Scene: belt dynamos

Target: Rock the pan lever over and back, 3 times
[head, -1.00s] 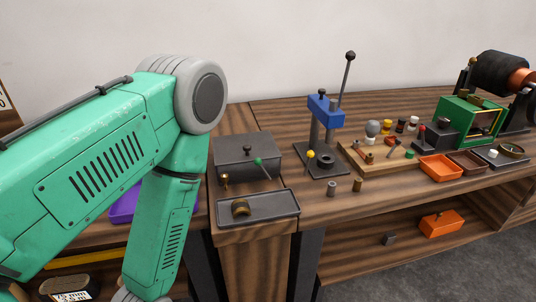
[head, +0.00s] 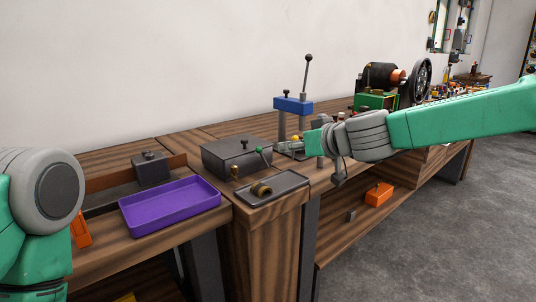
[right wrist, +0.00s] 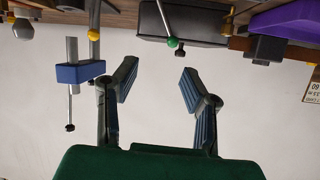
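A thin lever with a green knob (head: 258,150) stands at the front of a dark grey box (head: 238,155) on the bench. It is the likely pan lever, leaning up and left. The green knob also shows in the right wrist view (right wrist: 172,42), beyond my fingers. My right gripper (head: 322,150) is right of the lever, apart from it. In the right wrist view its two fingers (right wrist: 158,86) are spread and empty. My left arm shows at the left edge; its gripper is outside the picture.
A purple tray (head: 170,205) lies left of the box. A blue-headed press (head: 293,104) with a tall lever stands behind my right gripper. A dark machine with a wheel (head: 422,80) stands farther right. An orange bin (head: 379,194) sits on the lower shelf.

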